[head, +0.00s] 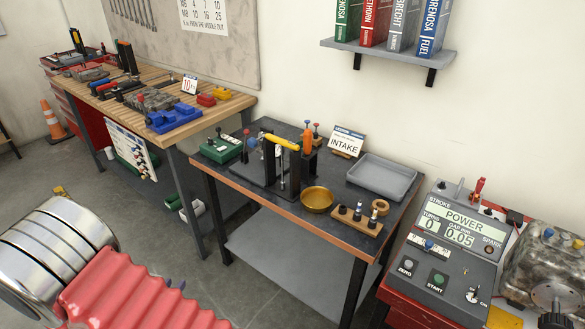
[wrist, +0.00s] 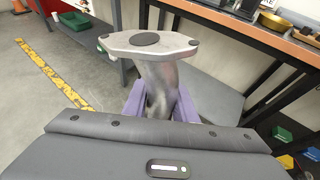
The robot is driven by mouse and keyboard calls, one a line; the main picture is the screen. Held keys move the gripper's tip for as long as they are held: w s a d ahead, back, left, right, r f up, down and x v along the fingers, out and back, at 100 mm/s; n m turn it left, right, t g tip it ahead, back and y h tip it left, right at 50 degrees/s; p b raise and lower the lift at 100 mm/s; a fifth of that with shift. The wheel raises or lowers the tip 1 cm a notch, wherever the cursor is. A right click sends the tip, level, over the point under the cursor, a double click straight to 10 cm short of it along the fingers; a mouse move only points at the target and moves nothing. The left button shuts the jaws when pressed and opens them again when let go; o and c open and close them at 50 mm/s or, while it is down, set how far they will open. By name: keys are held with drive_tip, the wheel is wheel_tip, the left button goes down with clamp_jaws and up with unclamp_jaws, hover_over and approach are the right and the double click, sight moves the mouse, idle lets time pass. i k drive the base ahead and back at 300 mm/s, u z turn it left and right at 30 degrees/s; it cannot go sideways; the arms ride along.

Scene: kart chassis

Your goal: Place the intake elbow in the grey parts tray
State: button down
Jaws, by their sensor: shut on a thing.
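The intake elbow (wrist: 162,76) is a silver metal pipe with a flat, wide flange at its top, seen in the wrist view. My gripper (wrist: 160,104) has purple fingers on both sides of the pipe and is shut on it below the flange. The elbow's lower end is hidden behind my wrist housing. The grey parts tray (head: 382,177) lies on the dark-topped bench in the head view, at its back right, and looks empty. The gripper and the elbow do not show in the head view. In the wrist view they are over the floor, in front of the bench.
Near the tray are an INTAKE sign (head: 346,141), a brass bowl (head: 317,199), a wooden block with small parts (head: 355,218) and a black stand with a yellow-handled tool (head: 283,143). A red-based test console (head: 450,245) stands right of the bench. A wooden workbench (head: 150,85) stands left.

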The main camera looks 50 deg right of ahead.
sight(382, 179)
drive_tip(key=z, duration=0.35)
drive_tip(key=i, duration=0.85)
drive_tip(key=z, duration=0.4)
